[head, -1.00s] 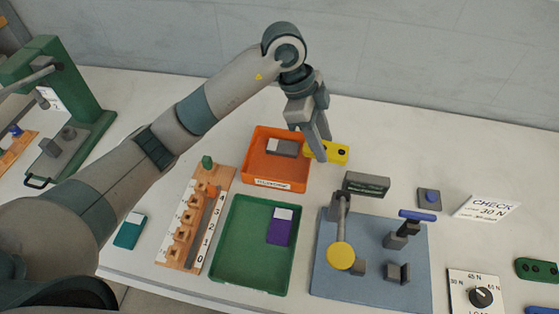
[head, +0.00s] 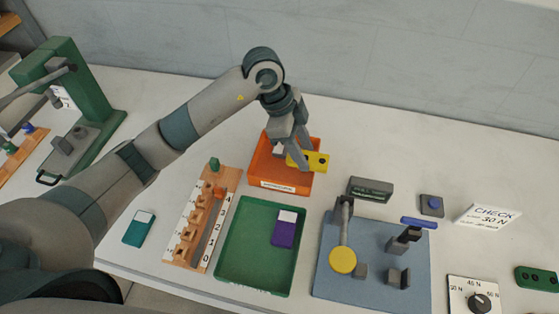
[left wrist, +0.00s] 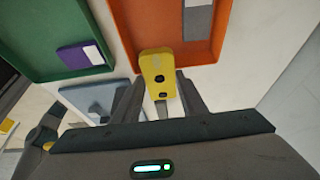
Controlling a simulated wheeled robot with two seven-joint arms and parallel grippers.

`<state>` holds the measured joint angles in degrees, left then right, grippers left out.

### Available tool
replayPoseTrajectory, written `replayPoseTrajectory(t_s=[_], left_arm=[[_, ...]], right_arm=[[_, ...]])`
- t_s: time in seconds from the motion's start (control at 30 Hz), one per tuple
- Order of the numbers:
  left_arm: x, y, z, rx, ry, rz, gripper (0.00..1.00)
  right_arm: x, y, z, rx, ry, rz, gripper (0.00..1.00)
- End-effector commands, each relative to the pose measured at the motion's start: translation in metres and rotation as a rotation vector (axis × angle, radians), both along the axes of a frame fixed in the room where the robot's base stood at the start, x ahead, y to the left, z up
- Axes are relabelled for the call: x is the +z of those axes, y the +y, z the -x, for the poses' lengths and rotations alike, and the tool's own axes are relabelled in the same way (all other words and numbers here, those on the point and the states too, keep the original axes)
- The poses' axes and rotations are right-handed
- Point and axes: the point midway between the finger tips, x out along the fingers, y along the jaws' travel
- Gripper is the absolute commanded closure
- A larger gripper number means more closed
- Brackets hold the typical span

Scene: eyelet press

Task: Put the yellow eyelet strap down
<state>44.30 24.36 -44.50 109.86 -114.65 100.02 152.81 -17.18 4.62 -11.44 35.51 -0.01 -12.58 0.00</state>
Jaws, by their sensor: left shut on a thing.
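The yellow eyelet strap (head: 317,161) is a short yellow block with dark holes. My left gripper (head: 303,165) is shut on it and holds it over the right part of the orange tray (head: 286,185). In the left wrist view the strap (left wrist: 157,69) sits between the fingers (left wrist: 160,98), with its far end overlapping the edge of the orange tray (left wrist: 128,30). A grey strap with a white end lies in that tray, partly hidden by the gripper in the head view; it also shows in the left wrist view (left wrist: 198,22). My right gripper is not in view.
A green tray (head: 231,262) holds a purple strap (head: 284,232). A wooden numbered rack (head: 185,245) stands left of it, with a teal strap (head: 139,229) beyond. A blue plate (head: 372,287) with a test fixture is at right. A green press (head: 85,95) stands at far left.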

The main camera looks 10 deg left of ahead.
Motion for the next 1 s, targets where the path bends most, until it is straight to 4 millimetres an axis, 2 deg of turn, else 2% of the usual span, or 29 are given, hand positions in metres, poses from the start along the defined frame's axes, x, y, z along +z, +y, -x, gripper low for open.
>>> replayPoseTrajectory(t_s=[0.03,0.2,0.37,0.8,1.0], left_arm=[[-0.004,0.012,0.0,0.005,0.004,-0.003,0.83],[-0.022,0.041,0.0,0.003,0.002,-0.003,0.83],[-0.033,0.057,0.0,0.001,0.002,-0.001,0.83],[-0.037,0.06,0.0,-0.001,0.0,0.0,0.83],[-0.055,0.061,0.0,0.0,0.003,0.0,0.83]], right_arm=[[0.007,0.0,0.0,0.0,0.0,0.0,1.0],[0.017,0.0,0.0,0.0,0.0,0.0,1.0],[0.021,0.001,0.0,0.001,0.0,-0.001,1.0],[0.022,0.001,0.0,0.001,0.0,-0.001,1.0],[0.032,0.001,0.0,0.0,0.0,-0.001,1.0]])
